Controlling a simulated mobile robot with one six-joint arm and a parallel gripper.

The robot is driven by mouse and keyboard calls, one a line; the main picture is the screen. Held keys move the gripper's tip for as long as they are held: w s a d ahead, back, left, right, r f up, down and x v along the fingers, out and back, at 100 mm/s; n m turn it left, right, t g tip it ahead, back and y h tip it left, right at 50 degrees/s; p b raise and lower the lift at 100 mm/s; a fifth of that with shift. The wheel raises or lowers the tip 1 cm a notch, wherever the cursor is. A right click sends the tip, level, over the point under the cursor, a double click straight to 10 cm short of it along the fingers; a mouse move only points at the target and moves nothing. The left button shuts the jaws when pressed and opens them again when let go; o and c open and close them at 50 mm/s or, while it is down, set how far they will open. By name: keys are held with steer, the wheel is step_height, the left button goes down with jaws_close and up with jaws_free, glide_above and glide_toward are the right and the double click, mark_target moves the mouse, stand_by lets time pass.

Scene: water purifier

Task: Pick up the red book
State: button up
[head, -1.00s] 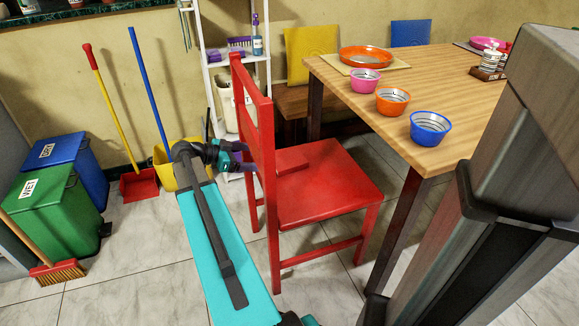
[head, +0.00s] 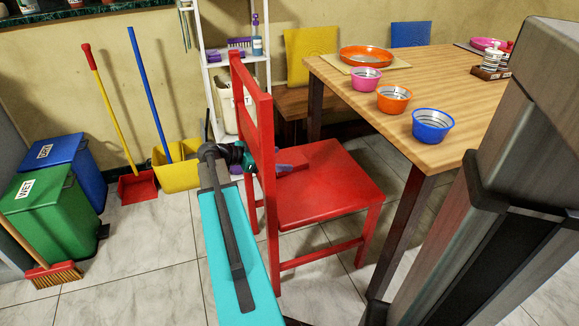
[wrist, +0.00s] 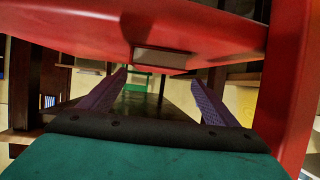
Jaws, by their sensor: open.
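The red book (wrist: 165,60) shows in the wrist view as a pale page edge with a thin red cover, against the red chair seat. In the head view it is red on red and hard to make out near my fingers. The red chair (head: 335,190) stands beside the table. My gripper (head: 284,168) reaches past the chair back, low over the seat. In the wrist view my gripper (wrist: 160,78) is open, with its two purple fingers apart on either side of the book's line. I cannot tell whether the fingers touch the book.
The chair's upright post (wrist: 288,80) is close on the right in the wrist view. A wooden table (head: 455,85) with several bowls stands to the right. A green bin (head: 48,212), a blue bin (head: 70,165) and a yellow bucket (head: 177,172) are at left. Floor between is clear.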

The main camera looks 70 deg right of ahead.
mark_target(289, 161)
steer(key=shift+s+d+f, duration=0.1)
stand_by(0.3)
steer(key=shift+s+d+f+b, duration=0.25)
steer(key=shift+s+f+b, duration=0.2)
steer(key=shift+b, duration=0.05)
steer(key=b+x, duration=0.1)
steer(key=x, duration=0.1)
steer(key=shift+s+d+f, duration=0.15)
steer(key=shift+s+f, duration=0.05)
steer(key=shift+s, duration=0.1)
steer(key=shift+s+d+f, duration=0.1)
steer(key=shift+s+d, duration=0.2)
steer(key=shift+d, duration=0.05)
steer(key=c, duration=1.2)
